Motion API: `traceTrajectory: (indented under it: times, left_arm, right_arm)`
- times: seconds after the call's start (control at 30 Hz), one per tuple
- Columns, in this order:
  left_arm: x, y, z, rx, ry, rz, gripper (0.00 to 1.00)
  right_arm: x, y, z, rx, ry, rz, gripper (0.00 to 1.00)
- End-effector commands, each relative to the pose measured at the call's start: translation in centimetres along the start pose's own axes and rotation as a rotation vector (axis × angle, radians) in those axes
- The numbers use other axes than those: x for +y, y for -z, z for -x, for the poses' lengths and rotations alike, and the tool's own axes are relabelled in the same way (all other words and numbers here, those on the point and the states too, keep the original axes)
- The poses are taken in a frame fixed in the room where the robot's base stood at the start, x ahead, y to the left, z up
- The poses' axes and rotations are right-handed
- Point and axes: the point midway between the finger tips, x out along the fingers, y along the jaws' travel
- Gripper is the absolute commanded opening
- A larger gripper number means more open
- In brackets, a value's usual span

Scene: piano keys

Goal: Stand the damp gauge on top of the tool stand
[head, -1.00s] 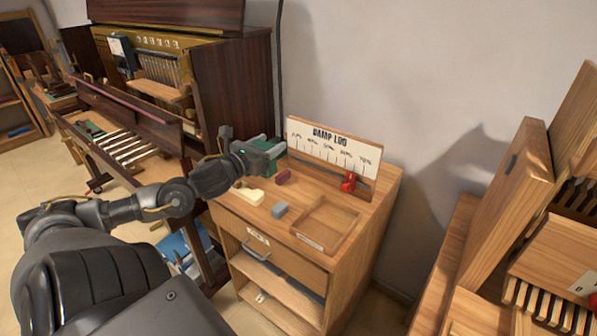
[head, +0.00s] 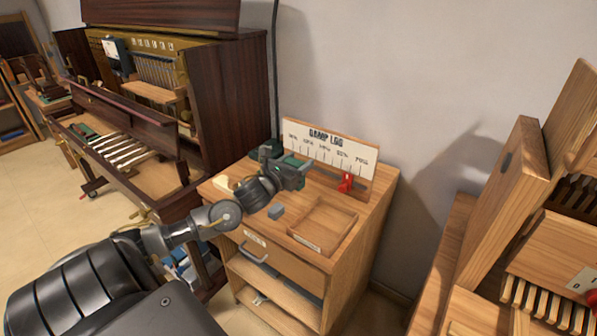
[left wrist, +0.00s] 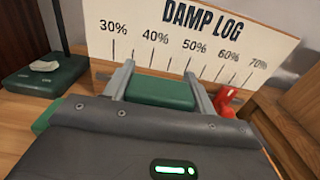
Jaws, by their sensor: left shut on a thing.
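My left gripper (head: 297,172) is over the back of the wooden cabinet top, in front of the DAMP LOG board (head: 328,147). In the left wrist view, its two fingers (left wrist: 158,77) are shut on a green block (left wrist: 160,93), which I cannot surely identify as the damp gauge. A dark green box (left wrist: 45,80) with a small pale thing on top sits to the left of the fingers; I cannot tell whether it is the tool stand. My right gripper is not in view.
A red marker (head: 346,182) stands at the board's right end. A grey block (head: 276,212), a cream piece (head: 223,184) and a shallow wooden tray (head: 323,222) lie on the cabinet (head: 285,248). An open piano (head: 215,90) stands at left; wooden keyboard pieces (head: 555,245) are at right.

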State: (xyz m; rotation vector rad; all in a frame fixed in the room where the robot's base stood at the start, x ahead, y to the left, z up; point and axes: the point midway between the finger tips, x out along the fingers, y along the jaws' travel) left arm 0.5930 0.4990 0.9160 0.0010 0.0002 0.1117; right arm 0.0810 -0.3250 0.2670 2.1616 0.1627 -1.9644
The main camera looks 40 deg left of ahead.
Motion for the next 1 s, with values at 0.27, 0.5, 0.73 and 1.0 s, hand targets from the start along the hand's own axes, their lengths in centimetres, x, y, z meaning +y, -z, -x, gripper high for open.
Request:
traceTrajectory:
  times: [0.27, 0.5, 0.73, 1.0]
  left_arm:
    - [-0.3, 3.2, -0.3, 0.000, 0.000, 0.002, 0.31]
    - [-0.2, 3.5, -0.3, -0.001, 0.000, 0.000, 0.31]
    - [-0.3, 3.7, -0.3, 0.000, 0.001, 0.000, 0.72]
    - [-0.3, 3.6, -0.3, 0.000, 0.001, 0.000, 0.78]
  right_arm:
    - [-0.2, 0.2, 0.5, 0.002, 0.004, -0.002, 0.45]
    - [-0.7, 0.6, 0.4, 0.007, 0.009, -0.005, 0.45]
    - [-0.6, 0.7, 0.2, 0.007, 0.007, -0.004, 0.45]
    - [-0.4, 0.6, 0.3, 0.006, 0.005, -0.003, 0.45]
